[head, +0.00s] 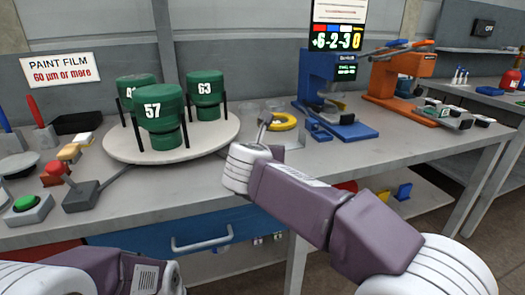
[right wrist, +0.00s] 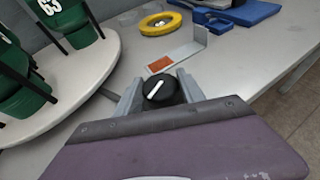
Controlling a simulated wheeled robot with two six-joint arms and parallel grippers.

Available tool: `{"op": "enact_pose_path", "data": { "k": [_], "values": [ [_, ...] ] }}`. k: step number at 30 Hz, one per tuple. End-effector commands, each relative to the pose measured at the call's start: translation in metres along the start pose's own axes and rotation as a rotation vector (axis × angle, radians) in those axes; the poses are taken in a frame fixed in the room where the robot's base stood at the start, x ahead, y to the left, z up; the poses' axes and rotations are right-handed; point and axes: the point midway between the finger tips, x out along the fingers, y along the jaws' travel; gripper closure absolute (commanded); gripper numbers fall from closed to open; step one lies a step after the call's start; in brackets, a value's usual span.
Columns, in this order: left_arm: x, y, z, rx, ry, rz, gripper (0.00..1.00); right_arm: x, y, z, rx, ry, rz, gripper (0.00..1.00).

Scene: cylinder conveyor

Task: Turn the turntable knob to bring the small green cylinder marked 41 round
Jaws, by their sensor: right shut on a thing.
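The round pale turntable (head: 215,142) bears green cylinders held between black posts. One marked 57 (head: 160,110) is in front and one marked 63 (head: 205,88) is at the right. A third (head: 128,84) is behind 57, its number mostly covered. The turntable's edge also shows in the right wrist view (right wrist: 95,78). My right gripper (head: 264,126) is at the table, right of the turntable. In the right wrist view, its fingers (right wrist: 158,90) are shut on the black knob (right wrist: 154,80) with a white line. My left arm shows at the lower left; its gripper is outside the picture.
A yellow ring (head: 283,122) and a bent metal plate with an orange patch (right wrist: 160,64) lie beyond the knob. A blue press (head: 322,85) and an orange press (head: 398,80) stand further right. Buttons and levers (head: 55,172) crowd the left. The table's front right is clear.

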Motion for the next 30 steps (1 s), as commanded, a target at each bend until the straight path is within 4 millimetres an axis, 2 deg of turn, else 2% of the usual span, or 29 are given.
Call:
{"op": "enact_pose_path", "data": {
  "k": [1, 30],
  "values": [
    [0.0003, 0.0, 0.0, 0.0, 0.0, 0.0, 0.34, 0.0017, 0.0004, -0.006, -0.001, 0.013, -0.007, 0.94],
    [-0.0026, 0.0, -0.0003, 0.0, 0.0, 0.0, 0.34, 0.0013, 0.0001, -0.0051, 0.02, 0.01, -0.057, 0.94]
  ]
}}
